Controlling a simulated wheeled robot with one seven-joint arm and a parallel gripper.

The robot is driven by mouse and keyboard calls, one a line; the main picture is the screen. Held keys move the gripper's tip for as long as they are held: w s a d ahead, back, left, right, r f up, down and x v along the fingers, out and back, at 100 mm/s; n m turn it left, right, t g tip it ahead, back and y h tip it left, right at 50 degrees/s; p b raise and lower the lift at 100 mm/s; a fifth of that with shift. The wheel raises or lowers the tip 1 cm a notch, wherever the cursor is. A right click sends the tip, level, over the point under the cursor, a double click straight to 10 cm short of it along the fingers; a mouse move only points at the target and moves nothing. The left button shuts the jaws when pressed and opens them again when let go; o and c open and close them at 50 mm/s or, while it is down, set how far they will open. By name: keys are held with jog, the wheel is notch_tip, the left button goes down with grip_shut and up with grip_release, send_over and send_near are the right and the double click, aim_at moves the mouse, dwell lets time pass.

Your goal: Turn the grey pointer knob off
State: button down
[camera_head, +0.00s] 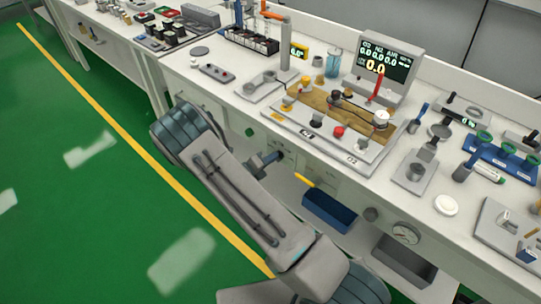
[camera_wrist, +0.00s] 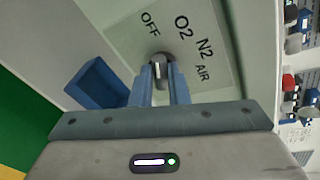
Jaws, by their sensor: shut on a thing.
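The grey pointer knob (camera_wrist: 161,76) sits on a pale panel (camera_wrist: 198,66) in the wrist view. The panel is marked OFF at the upper left of the knob and O2, N2 and AIR to its right. My gripper (camera_wrist: 162,68) has its two blue fingers shut on the knob, one on each side. The fingers hide part of the knob, and I cannot tell which mark its pointer faces. In the head view, my gripper (camera_head: 270,159) is at the front of the white bench, and my arm hides the knob there.
A blue bin (camera_head: 329,212) hangs below the panel and also shows in the wrist view (camera_wrist: 96,88). A round gauge (camera_head: 405,233) is on the bench front at the right. The bench top holds a monitor (camera_head: 389,61) and many small fittings. Green floor is open at the left.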

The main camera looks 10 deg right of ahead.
jog(key=shift+a+f+n+g+h+p, duration=0.15)
jog(key=shift+n+g+h+p, duration=0.2)
jog(key=shift+n, duration=0.55)
jog(key=c, duration=1.4)
grip_release()
jog(key=b+v, duration=0.1)
jog(key=v, duration=1.2)
jog(key=shift+s+a, duration=0.2)
jog(key=shift+a, duration=0.2)
